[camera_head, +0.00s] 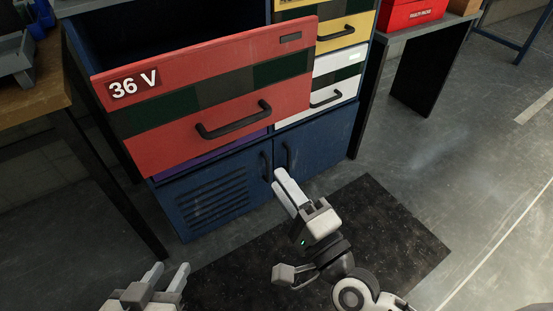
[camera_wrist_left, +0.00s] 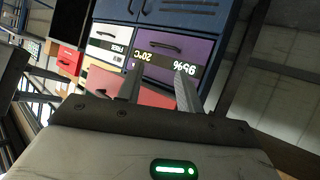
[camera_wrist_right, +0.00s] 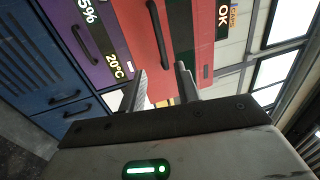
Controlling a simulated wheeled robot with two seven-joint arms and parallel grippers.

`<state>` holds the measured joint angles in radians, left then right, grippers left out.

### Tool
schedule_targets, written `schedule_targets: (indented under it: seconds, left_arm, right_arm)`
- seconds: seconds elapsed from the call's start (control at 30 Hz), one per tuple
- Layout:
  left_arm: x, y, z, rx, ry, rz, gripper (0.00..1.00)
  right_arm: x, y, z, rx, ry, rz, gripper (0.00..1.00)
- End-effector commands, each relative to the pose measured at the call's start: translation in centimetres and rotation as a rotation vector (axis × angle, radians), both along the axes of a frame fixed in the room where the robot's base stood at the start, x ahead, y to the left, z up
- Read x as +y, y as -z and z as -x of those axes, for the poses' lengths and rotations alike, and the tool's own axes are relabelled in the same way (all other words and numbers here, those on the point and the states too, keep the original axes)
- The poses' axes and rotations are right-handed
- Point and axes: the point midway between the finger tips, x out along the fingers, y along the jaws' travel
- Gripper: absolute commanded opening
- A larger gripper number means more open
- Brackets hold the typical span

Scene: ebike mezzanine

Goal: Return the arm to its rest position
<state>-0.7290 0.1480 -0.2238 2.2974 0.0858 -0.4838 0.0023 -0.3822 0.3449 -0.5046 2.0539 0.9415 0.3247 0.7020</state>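My left gripper (camera_head: 166,274) is at the bottom left of the head view, over the floor in front of the cabinet. Its fingers are apart with nothing between them, as the left wrist view (camera_wrist_left: 158,88) also shows. My right gripper (camera_head: 282,182) is further right, near the blue lower doors (camera_head: 225,190), with its fingers pointing toward the cabinet. The right wrist view (camera_wrist_right: 162,82) shows its fingers apart and empty. The red drawer marked 36 V (camera_head: 205,80) stands out from the cabinet, above the right gripper. I cannot tell whether the right fingertips touch anything.
The white drawer (camera_head: 335,85) and yellow drawer (camera_head: 345,30) look closed. A wooden-topped bench (camera_head: 35,95) stands at the left. A grey table (camera_head: 425,28) with a red box (camera_head: 410,12) is at the right. The dark mat (camera_head: 400,235) and floor to the right are clear.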

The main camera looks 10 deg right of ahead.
Motion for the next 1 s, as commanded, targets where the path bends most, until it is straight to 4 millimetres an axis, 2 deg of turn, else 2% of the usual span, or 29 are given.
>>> schedule_targets:
  seconds: [0.17, 0.27, 0.37, 0.47, 0.6, 0.7, 0.8, 1.0]
  left_arm:
    - [0.0, -0.3, -0.2, -0.005, 0.000, 0.000, 0.36]
    - [0.0, -1.4, -0.2, -0.003, 0.000, -0.001, 0.36]
    - [0.2, -2.6, -0.3, 0.015, 0.000, -0.014, 0.36]
    - [0.4, -3.2, -0.2, 0.045, -0.003, -0.029, 0.36]
    - [0.6, -3.9, -0.1, 0.068, -0.008, -0.040, 0.36]
    - [0.7, -3.9, -0.1, 0.078, -0.008, -0.045, 0.36]
    - [0.7, -3.7, 0.0, 0.081, -0.009, -0.046, 0.36]
    - [0.7, -3.6, 0.0, 0.081, -0.010, -0.046, 0.36]
  right_arm:
    - [0.0, -0.1, 0.0, -0.001, -0.001, 0.008, 0.33]
    - [0.5, -0.7, 0.5, -0.008, -0.011, 0.128, 0.33]
    - [1.0, -0.9, 1.6, -0.016, -0.038, 0.438, 0.33]
    - [0.5, 0.3, 3.1, 0.002, -0.083, 0.835, 0.33]
    - [-2.2, 3.0, 5.4, 0.071, -0.173, 1.303, 0.33]
    - [-4.0, 4.4, 6.7, 0.116, -0.232, 1.499, 0.33]
    - [-4.8, 5.1, 7.2, 0.136, -0.257, 1.574, 0.33]
    - [-4.8, 5.4, 7.2, 0.134, -0.259, 1.580, 0.33]
